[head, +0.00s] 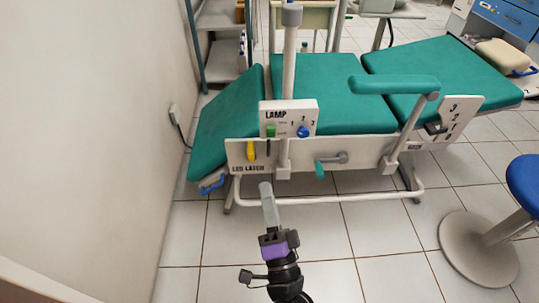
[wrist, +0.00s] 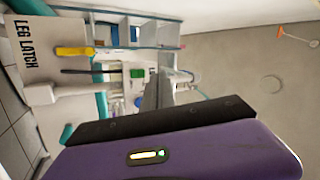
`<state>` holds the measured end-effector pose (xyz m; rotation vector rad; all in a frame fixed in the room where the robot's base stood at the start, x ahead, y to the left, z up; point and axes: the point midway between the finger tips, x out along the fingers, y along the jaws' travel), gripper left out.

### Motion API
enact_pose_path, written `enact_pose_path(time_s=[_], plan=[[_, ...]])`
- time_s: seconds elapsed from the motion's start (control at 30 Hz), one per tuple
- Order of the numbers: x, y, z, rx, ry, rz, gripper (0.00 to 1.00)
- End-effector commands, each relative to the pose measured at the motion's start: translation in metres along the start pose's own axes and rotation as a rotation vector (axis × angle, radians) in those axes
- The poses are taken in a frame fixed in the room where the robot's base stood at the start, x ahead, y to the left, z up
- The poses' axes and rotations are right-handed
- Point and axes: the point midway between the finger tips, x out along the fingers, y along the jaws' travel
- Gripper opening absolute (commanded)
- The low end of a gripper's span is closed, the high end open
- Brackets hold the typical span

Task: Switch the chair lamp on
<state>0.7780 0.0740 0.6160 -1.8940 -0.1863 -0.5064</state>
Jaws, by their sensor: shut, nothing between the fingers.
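The white lamp panel (head: 289,106), lettered LAMP, is fixed to the chair's near side by the post. It carries a green switch (head: 271,131) on the left and a blue knob (head: 303,131) on the right, with numbers around the knob. My gripper (head: 266,187) is shut and empty, below and in front of the panel, apart from it. In the wrist view my shut fingers (wrist: 160,90) point toward the scene, and the green switch (wrist: 137,73) shows just left of them. The switch's setting is too small to tell.
A LEG LATCH plate (head: 237,157) with a yellow lever (head: 250,151) sits below the panel. A teal-handled crank (head: 320,169) is to the right. The green chair (head: 320,85) fills the middle. A blue stool (head: 525,180) stands right; floor before the chair is clear.

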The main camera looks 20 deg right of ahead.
Motion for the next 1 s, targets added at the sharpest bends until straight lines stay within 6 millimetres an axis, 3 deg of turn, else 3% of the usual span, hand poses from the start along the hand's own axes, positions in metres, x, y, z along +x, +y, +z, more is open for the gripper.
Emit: enact_pose_path(time_s=[0.03,0.2,0.7,0.87,1.0], plan=[[0.002,0.018,0.003,0.066,0.040,0.014,0.00],[-0.008,0.044,-0.019,0.219,0.150,0.066,0.00],[-0.005,0.042,-0.024,0.255,0.169,0.054,0.00],[0.010,0.044,-0.026,0.256,0.169,0.053,0.00],[0.036,0.046,-0.030,0.255,0.170,0.052,0.00]])
